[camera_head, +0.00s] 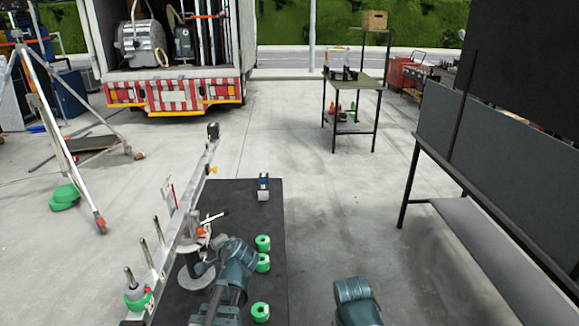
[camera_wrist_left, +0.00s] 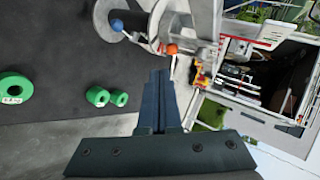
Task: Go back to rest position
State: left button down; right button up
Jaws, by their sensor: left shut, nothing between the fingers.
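My left gripper (camera_wrist_left: 158,76) is shut and empty in the left wrist view. Its fingers point toward a metal stand with an orange knob (camera_wrist_left: 172,49) and a blue knob (camera_wrist_left: 117,25), with no clear contact visible. In the head view my left arm (camera_head: 236,262) reaches over the black mat (camera_head: 230,192), beside the same stand with its round grey base (camera_head: 197,278). My right arm (camera_head: 355,298) shows only as a link at the bottom edge; its gripper is out of view.
Green rings (camera_head: 262,243) lie along the mat's right side. A long metal rail with upright pegs (camera_head: 160,258) runs along its left. A dark bench (camera_head: 480,228) stands right; the concrete between is clear.

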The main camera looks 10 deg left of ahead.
pick_arm(q)
jog(key=s+d+f+n+g+h, duration=0.1)
jog(key=s+d+f+g+h, duration=0.1)
jog(key=s+d, duration=0.4)
jog(key=s+d+f+g+h+p, duration=0.1)
jog(key=s+d+f+g+h, duration=0.2)
jog(key=d, duration=1)
jog(key=s+d+f+n+g+h, duration=0.1)
jog(key=s+d+f+g+h, duration=0.1)
jog(key=s+d, duration=0.8)
jog(key=shift+f+n+g, duration=0.3)
jog(key=shift+f+g, duration=0.3)
jog(key=shift+f, duration=0.35)
